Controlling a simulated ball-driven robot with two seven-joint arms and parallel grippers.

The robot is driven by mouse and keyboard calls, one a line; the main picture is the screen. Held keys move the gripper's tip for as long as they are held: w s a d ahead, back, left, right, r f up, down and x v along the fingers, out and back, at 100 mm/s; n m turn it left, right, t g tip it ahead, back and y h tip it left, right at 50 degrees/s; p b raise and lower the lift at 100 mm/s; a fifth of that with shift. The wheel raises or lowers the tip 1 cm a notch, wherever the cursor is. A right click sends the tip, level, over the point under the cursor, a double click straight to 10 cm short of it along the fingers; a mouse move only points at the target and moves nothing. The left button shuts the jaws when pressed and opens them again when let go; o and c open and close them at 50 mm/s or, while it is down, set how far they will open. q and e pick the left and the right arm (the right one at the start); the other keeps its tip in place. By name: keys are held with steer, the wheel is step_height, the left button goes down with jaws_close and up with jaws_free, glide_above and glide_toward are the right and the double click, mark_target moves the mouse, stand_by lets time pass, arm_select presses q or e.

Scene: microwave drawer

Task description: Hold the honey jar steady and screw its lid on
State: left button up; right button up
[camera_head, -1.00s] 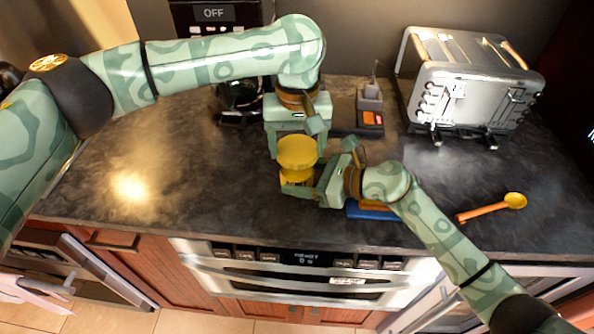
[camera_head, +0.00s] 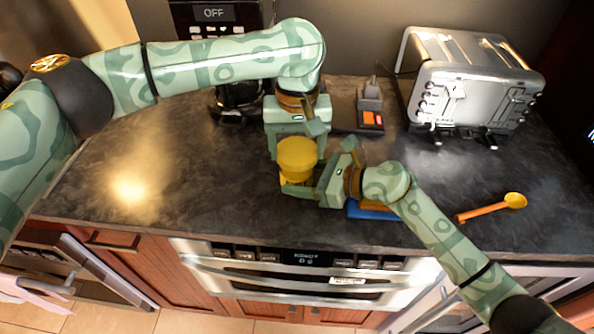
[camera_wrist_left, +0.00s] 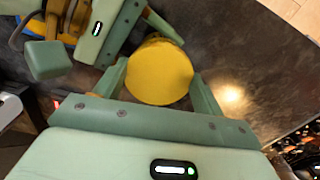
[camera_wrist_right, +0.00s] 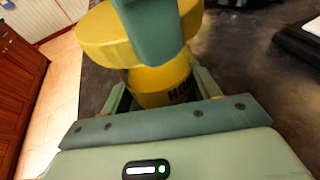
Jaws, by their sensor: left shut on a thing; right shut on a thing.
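The yellow lid (camera_head: 297,158) sits at the top of the honey jar (camera_head: 290,179) over the counter; its round top also shows in the left wrist view (camera_wrist_left: 158,72). My left gripper (camera_head: 297,146) is shut on the lid, with a finger on either side. My right gripper (camera_head: 308,180) is shut around the jar body below. The right wrist view shows the upright yellow jar (camera_wrist_right: 165,83) with dark lettering under the wider lid (camera_wrist_right: 105,38). A left finger covers part of the lid there. I cannot tell how far the threads engage.
A silver toaster (camera_head: 465,85) stands at the back right. An orange and yellow spoon (camera_head: 490,208) lies at the right. A blue object (camera_head: 372,211) lies beneath my right arm. The counter's left side (camera_head: 180,160) is clear.

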steer(key=c, duration=0.6)
arm_select(q)
steer(key=o, duration=1)
